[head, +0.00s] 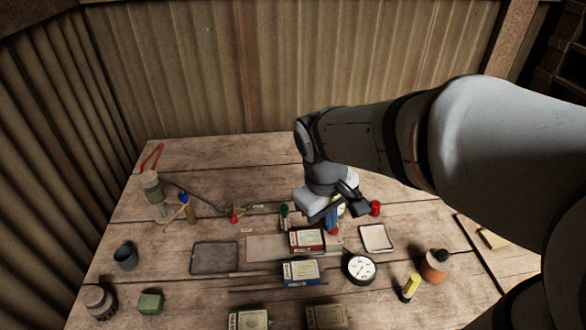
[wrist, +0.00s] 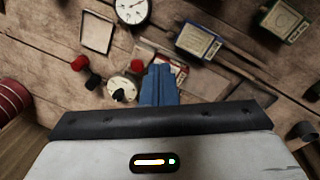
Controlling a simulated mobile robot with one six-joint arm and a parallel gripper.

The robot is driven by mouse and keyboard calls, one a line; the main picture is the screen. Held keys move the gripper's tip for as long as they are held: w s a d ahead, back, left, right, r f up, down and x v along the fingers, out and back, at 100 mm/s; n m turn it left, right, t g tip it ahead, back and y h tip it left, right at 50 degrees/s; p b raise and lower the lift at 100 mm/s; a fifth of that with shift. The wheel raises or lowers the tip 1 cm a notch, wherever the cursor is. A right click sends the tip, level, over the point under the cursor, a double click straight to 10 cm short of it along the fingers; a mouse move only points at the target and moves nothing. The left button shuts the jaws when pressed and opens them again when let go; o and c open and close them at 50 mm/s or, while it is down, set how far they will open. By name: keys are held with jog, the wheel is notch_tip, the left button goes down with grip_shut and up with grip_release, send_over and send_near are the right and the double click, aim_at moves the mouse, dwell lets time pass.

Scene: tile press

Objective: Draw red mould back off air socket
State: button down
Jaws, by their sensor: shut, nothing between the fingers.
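The red mould (head: 307,240), a box with a red body and a pale label, lies on the bench among other moulds. In the wrist view the red mould (wrist: 181,73) is partly hidden behind my fingers. My gripper (head: 333,229) is shut and empty, its blue fingers pointing down just behind and right of the red mould. In the wrist view the gripper (wrist: 160,68) overlaps the mould; I cannot tell whether they touch. I cannot make out the air socket or whether the mould is on it.
A blue mould (head: 300,273) lies in front of the red one, with a round gauge (head: 361,268) to its right. A pale tray (head: 377,238) and a red knob (head: 375,208) are to the right. A grey tray (head: 214,257) is left. A cream dial (wrist: 123,88) stands near my fingers.

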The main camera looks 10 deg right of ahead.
jog(key=w+a+f+n+h, duration=0.2)
jog(key=a+f+n, duration=0.2)
jog(key=a, duration=0.1)
jog(key=w+a+f+n+h+b, duration=0.1)
jog(key=w+a+f+n, duration=0.2)
jog(key=a+f+n, duration=0.1)
jog(key=w+a+f+n+h, duration=0.2)
jog(key=w+a+f+n, duration=0.1)
jog(key=a+f+n, duration=0.1)
jog(key=shift+w+a+f+g+h, duration=0.15)
jog(key=shift+a+f, duration=0.1)
jog(key=shift+a, duration=0.25)
jog(key=shift+s+a+f+g+h, duration=0.15)
jog(key=shift+a+f, duration=0.1)
jog(key=shift+a, duration=0.2)
jog(key=shift+w, duration=0.1)
jog(key=p, duration=0.2)
send_near(312, 238)
jog(key=x, duration=0.5)
jog(key=shift+w+d+r, duration=0.1)
jog(key=shift+w+d, duration=0.05)
jog(key=shift+d, duration=0.35)
jog(key=shift+d+f, duration=0.15)
jog(key=shift+f, duration=0.1)
jog(key=shift+f+b, duration=0.4)
jog(key=shift+f, duration=0.25)
jog(key=shift+s+f, duration=0.1)
jog(key=shift+s, duration=0.1)
